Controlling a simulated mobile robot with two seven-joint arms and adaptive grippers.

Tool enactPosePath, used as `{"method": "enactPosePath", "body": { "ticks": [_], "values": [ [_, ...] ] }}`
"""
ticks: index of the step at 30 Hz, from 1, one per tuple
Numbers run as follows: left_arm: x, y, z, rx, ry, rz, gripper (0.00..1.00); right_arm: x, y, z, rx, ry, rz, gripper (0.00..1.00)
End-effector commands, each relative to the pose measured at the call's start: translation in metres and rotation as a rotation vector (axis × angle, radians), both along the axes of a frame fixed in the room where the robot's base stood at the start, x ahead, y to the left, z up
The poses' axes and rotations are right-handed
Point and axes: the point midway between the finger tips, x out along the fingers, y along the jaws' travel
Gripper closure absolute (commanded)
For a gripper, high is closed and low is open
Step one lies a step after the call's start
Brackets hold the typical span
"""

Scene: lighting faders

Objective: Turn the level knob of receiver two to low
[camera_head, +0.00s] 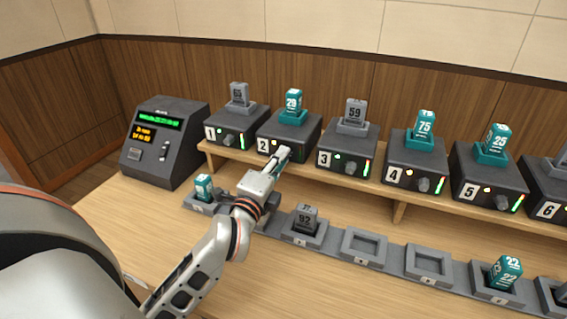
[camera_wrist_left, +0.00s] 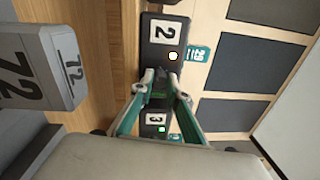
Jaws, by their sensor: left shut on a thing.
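Receiver two (camera_head: 305,137) is a dark box with a white "2" label on the raised shelf. It also shows in the left wrist view (camera_wrist_left: 150,50), with a lit white lamp beside the "2". My left gripper (camera_head: 284,153) reaches its front face, and its fingertips (camera_wrist_left: 163,82) are closed together at the knob's place. A teal block marked 29 (camera_head: 293,101) stands on top of receiver two. My right gripper is in neither view.
Receiver one (camera_head: 236,139) and receiver three (camera_head: 348,160) stand close on either side. A dark console (camera_head: 163,150) stands at left.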

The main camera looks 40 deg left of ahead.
Motion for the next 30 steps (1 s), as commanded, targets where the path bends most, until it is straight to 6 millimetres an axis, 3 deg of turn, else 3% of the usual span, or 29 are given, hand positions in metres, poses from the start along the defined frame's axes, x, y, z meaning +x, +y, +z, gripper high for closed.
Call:
{"method": "enactPosePath", "body": {
  "ticks": [9, 24, 25, 27, 30],
  "values": [
    [0.000, 0.000, -0.002, -0.110, -0.023, 0.001, 1.00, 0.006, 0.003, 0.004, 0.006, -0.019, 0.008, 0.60],
    [0.000, 0.000, 0.000, -0.128, -0.030, 0.000, 1.00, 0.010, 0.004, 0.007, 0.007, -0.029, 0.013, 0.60],
    [0.000, 0.000, 0.000, -0.128, -0.030, 0.000, 0.82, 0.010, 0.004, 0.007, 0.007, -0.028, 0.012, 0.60],
    [0.000, 0.000, 0.000, -0.127, -0.029, 0.000, 0.68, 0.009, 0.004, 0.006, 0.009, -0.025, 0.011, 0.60],
    [0.000, 0.000, 0.000, -0.127, -0.029, 0.000, 0.68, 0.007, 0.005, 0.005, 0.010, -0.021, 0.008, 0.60]
  ]
}}
